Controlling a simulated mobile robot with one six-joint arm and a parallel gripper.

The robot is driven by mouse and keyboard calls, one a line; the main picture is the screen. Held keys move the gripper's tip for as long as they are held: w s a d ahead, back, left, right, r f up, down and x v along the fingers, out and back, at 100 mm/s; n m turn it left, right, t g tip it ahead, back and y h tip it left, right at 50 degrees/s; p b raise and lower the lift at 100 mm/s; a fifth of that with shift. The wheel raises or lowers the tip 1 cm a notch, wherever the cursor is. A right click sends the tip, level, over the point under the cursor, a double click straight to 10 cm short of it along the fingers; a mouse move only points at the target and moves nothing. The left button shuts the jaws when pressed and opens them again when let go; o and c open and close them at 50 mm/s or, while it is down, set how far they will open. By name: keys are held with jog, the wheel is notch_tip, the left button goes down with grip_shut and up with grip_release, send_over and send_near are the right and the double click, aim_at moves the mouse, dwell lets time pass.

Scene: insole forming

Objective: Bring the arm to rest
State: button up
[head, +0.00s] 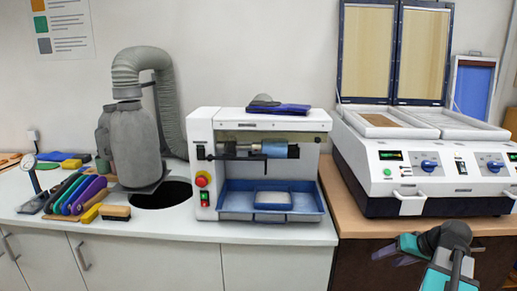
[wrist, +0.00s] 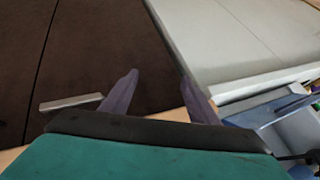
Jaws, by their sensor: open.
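My gripper (wrist: 158,78) shows in the wrist view with its two dark purple-grey fingers spread apart and nothing between them. In the head view my arm is at the lower right, folded in front of the brown cabinet (head: 488,262). There my gripper (head: 380,253) points left, below the wooden worktop's front edge. Its fingertips are small and partly hidden in that view. It appears to touch nothing. In the wrist view the brown cabinet front (wrist: 70,60) and its pale handle (wrist: 70,103) lie beyond the fingers.
A white grinding machine (head: 262,122) with a blue tray (head: 232,205) stands on the white counter (head: 150,230). A white double-lidded press (head: 440,195) stands on the wooden worktop (head: 345,215) above my arm. A grey extractor (head: 135,145) and several tools are at left.

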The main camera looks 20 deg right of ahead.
jog(key=a+f+n+g+y, duration=0.15)
jog(key=a+f+g, duration=0.55)
jog(key=a+f, duration=2.05)
jog(key=s+a+f+n+g+h, duration=0.1)
jog(key=s+a+f+g, duration=0.1)
jog(key=s+a+f, duration=0.5)
jog(key=s+a+f+n+g+h, duration=0.2)
jog(key=s+a+f, duration=0.5)
jog(key=s+f, duration=0.6)
jog(key=shift+s+a+g+p, duration=0.35)
jog(key=shift+s+g, duration=0.25)
jog(key=shift+g, duration=0.2)
